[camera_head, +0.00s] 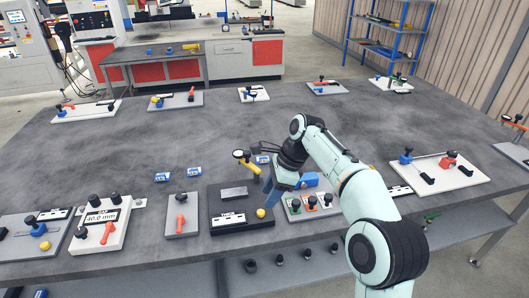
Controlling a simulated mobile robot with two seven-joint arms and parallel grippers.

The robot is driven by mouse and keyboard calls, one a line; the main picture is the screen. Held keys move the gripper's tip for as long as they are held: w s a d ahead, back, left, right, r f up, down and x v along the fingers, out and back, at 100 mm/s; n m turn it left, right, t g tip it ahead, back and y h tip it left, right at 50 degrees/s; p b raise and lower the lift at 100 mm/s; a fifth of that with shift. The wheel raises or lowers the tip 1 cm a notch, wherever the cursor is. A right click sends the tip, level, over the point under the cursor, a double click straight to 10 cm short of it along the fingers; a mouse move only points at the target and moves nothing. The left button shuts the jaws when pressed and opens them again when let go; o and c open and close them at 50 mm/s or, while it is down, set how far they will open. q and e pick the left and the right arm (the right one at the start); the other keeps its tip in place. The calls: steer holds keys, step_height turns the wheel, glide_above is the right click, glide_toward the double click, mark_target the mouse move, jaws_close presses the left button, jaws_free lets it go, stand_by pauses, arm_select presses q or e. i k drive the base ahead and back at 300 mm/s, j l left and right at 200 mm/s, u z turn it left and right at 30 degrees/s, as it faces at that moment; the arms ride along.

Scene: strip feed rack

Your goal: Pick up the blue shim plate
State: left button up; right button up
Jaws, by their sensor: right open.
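My right gripper (275,192) reaches down over the middle of the table, open, its fingers pointing down between the dark fixture and the button panel. Small blue pieces with pale markings lie on the table: one (162,177) at left, one (194,171) beside it and one (262,159) just behind my gripper. A plain blue piece (308,180) shows right of my gripper, partly hidden by my arm. I cannot tell for certain which is the blue shim plate. My left gripper is not in view.
A dark fixture (222,225) with a grey block and a yellow ball knob stands left of my gripper. A button panel (295,213) stands to its right. A white gauge board (98,238) stands at front left.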

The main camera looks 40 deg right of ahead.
mark_target(266, 160)
steer(key=i+l, duration=0.25)
steer(key=l, duration=0.15)
steer(key=i+l, duration=0.25)
steer(key=l, duration=0.15)
steer(key=i+l, duration=0.25)
steer(key=l, duration=0.15)
